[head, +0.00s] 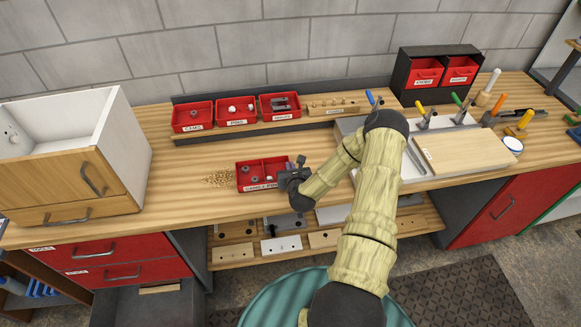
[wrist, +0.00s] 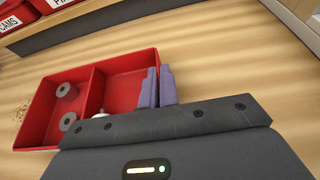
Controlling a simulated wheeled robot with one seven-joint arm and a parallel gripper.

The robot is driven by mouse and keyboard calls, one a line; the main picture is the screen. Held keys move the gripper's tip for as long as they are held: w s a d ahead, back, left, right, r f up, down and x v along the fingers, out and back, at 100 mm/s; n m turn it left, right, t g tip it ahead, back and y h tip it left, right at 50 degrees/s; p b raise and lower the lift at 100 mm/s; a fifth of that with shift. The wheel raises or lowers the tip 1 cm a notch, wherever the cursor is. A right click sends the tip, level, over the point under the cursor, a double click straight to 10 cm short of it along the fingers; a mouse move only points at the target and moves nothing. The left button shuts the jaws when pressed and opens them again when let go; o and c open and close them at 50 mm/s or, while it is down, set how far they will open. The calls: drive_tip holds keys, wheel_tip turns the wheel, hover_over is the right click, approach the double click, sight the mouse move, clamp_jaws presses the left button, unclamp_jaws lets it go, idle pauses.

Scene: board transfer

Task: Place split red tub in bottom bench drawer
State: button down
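The split red tub (head: 243,180) sits on the bench top, with a divider and small grey and pale parts inside. In the wrist view the tub (wrist: 92,72) shows two compartments, with round grey pieces in the left one. My gripper (head: 296,172) is at the tub's right end. In the wrist view its purple fingers (wrist: 159,86) are close together, one on each side of the tub's right wall, and look shut on it. Red bench drawers with handles are under the bench at left: an upper one (head: 105,251) and a lower one (head: 140,272).
A white box with a wooden front (head: 62,183) stands on the bench at left. Labelled red bins (head: 192,116) stand behind the tub. A wooden board (head: 465,152) and tools lie at right. A dark grey open space (head: 125,305) shows below the red drawers.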

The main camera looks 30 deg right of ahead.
drive_tip(key=c, duration=1.7)
unclamp_jaws()
drive_tip(key=shift+f, duration=0.1)
drive_tip(key=shift+r, duration=0.25)
drive_tip(key=shift+s, duration=0.25)
drive_tip(key=b+v, duration=0.2)
drive_tip(key=v, duration=0.9)
drive_tip(key=shift+s+r+b, duration=0.1)
drive_tip(key=shift+s+b, duration=0.1)
drive_tip(key=shift+b, duration=0.15)
